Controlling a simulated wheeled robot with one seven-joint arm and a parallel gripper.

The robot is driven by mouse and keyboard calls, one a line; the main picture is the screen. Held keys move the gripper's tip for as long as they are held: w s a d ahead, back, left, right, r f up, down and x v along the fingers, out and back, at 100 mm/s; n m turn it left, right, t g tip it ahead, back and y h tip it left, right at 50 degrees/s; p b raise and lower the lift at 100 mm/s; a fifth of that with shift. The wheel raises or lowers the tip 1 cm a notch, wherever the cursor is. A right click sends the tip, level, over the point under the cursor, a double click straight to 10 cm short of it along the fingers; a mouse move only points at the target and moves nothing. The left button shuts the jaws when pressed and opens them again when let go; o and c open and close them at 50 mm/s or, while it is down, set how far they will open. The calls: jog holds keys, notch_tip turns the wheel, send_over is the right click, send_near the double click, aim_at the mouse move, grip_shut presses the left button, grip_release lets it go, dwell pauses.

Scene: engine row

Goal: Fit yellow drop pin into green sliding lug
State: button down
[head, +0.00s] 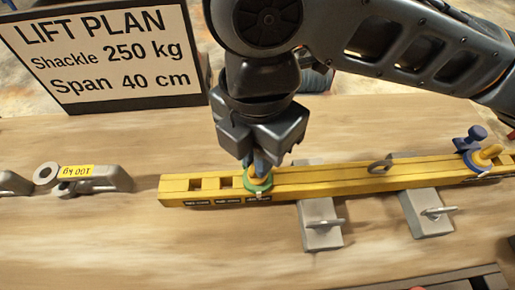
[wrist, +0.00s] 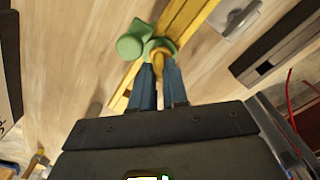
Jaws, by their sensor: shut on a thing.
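The green sliding lug (head: 258,188) sits around the yellow beam (head: 330,178), toward its left end. In the wrist view the lug (wrist: 165,44) shows a round green knob (wrist: 128,46) on its left side. My gripper (head: 259,165) points down over the lug. Its blue fingers (wrist: 160,88) are shut on the yellow drop pin (wrist: 159,62), whose rounded yellow top shows between the fingertips. The pin is at the lug, touching or nearly touching it. Its lower end is hidden, so I cannot tell how deep it sits.
A blue lug (head: 472,140) with a yellow pin (head: 487,155) is at the beam's right end. Grey blocks (head: 320,225) with rings lie under the beam. A grey shackle part (head: 95,181) with a yellow label lies left. A LIFT PLAN sign (head: 105,55) stands behind. The front-left bench is clear.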

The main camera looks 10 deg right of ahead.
jog(key=shift+f, duration=0.2)
jog(key=c, duration=1.1)
grip_release()
jog(key=shift+o, duration=0.2)
jog(key=shift+r, duration=3.95)
